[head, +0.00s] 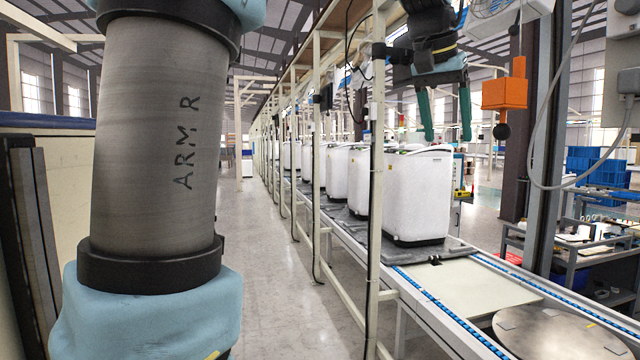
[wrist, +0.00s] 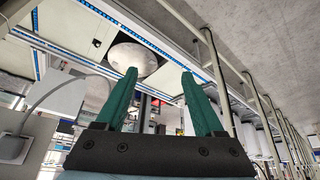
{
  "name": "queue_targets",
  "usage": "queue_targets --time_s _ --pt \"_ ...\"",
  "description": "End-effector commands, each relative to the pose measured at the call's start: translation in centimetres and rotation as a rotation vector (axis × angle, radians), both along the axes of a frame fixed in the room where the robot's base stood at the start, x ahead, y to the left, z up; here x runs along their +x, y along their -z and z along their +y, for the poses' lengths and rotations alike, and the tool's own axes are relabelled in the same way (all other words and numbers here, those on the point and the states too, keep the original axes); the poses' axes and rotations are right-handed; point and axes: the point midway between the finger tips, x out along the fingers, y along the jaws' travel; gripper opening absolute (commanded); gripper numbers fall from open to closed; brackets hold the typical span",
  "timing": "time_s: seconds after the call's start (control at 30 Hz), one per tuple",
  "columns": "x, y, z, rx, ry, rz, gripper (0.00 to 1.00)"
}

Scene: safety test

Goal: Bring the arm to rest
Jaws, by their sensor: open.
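My arm rises through the left of the head view as a grey link marked "ARM R" with blue covers. My gripper (head: 446,136) hangs at the upper right with its two green fingers pointing down and spread apart. In the head view it overlaps the top of the nearest white appliance (head: 417,195); I cannot tell the gap between them. The wrist view also shows my gripper (wrist: 158,75), with both green fingers apart and nothing between the tips. A round metal plate (wrist: 132,58) shows beyond the fingers there.
A conveyor (head: 480,290) carries a row of white appliances behind a post frame (head: 376,180). An orange block (head: 505,93) with a black ball hangs right of my gripper. A loaded workbench (head: 580,245) and blue crates (head: 595,165) stand at right. The aisle floor (head: 275,270) is clear.

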Motion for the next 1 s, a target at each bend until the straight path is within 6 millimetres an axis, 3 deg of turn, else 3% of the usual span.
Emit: queue_targets --time_s 0.03,0.13,0.3,0.43,0.6,0.7,0.8,1.0 --pt "1.4 3.5 1.9 0.02 -0.048 0.023 0.7" --pt "3.3 9.6 5.5 0.046 -0.13 0.059 0.7" --pt "4.1 19.7 12.6 0.083 -0.271 0.123 0.7" --pt "2.5 27.0 18.5 0.107 -0.38 0.178 0.7" --pt "-1.8 34.8 24.9 0.127 -0.507 0.246 0.7" --pt "-4.4 37.6 27.3 0.133 -0.56 0.274 0.7" --pt "-6.2 39.3 28.7 0.137 -0.593 0.293 0.7" --pt "-7.2 40.1 29.3 0.138 -0.61 0.301 0.7"
